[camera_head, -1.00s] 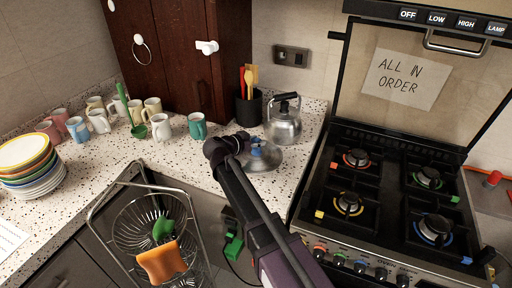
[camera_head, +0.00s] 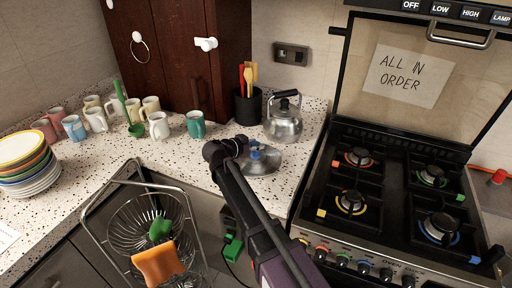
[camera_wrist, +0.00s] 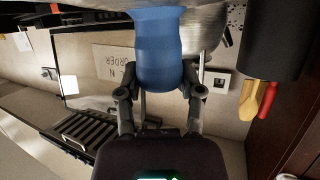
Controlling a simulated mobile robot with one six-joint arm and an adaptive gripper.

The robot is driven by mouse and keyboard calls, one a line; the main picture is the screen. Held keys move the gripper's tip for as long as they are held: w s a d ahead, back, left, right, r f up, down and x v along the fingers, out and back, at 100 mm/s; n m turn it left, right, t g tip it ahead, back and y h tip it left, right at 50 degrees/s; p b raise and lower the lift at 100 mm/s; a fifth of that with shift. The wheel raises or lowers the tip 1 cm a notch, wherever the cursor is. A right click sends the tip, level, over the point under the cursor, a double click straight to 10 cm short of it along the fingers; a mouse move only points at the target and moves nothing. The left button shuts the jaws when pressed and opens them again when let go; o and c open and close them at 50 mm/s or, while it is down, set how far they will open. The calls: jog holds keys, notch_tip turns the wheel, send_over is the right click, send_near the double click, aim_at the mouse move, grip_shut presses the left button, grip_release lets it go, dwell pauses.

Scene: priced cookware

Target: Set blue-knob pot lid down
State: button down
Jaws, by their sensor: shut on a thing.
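The pot lid (camera_head: 263,163) is a grey metal disc with a blue knob (camera_head: 255,153). In the head view it is at the speckled counter, in front of the kettle; whether it touches the counter I cannot tell. My gripper (camera_head: 246,147) comes in from the left of the knob and is shut on it. The fingertips are partly hidden in the head view.
A kettle (camera_head: 283,122) and a black utensil holder (camera_head: 248,106) stand just behind the lid. A green mug (camera_head: 195,125) and several other mugs are to the left. The gas stove (camera_head: 395,190) is to the right. A wire basket (camera_head: 140,222) is front left.

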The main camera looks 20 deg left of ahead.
jog(key=shift+f, duration=0.1)
jog(key=shift+c, duration=1.2)
grip_release()
jog(key=shift+s+r, duration=0.15)
jog(key=shift+r, duration=0.1)
jog(key=p+v, duration=0.4)
jog(key=v, duration=0.7)
jog(key=shift+s+a, duration=0.2)
jog(key=shift+s, duration=0.15)
